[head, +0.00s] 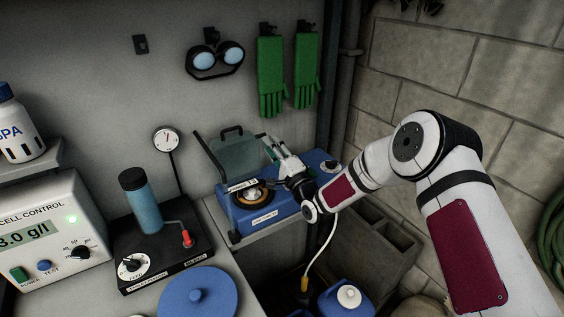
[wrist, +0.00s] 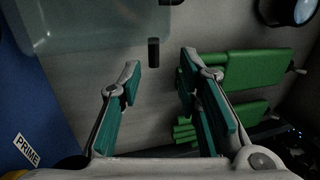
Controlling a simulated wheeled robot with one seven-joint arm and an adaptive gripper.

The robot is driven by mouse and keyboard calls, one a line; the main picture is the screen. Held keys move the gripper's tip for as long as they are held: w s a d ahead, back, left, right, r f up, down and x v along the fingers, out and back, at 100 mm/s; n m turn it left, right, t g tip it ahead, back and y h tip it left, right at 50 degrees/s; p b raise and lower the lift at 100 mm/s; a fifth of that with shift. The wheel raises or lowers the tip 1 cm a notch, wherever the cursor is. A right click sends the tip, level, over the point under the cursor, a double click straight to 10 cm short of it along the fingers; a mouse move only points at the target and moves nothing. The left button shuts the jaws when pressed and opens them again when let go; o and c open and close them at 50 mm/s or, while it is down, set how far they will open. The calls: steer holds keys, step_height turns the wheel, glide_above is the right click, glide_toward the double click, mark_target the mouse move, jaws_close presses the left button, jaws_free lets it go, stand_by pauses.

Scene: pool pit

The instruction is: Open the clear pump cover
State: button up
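The clear pump cover (head: 238,156) is a see-through greenish panel with a black handle (head: 231,131) on its top edge. It stands raised and tilted above the blue pump housing (head: 262,215), whose round orange-rimmed opening is exposed. The cover also shows at the upper left of the wrist view (wrist: 90,25). My gripper (head: 270,146) is just right of the cover. In the wrist view my gripper (wrist: 160,62) is open, its teal-padded fingers apart with nothing held. A short black part (wrist: 153,52) shows beyond the fingertips; whether anything touches it I cannot tell.
Green gloves (head: 271,75) and goggles (head: 215,60) hang on the wall behind. A black box with a blue cylinder (head: 143,203) and red lever stands left of the pump. A pale hose (head: 325,250) hangs at the front right. Blue containers (head: 345,300) stand below.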

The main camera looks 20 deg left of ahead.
steer(key=v, duration=0.8)
steer(key=shift+a, duration=0.1)
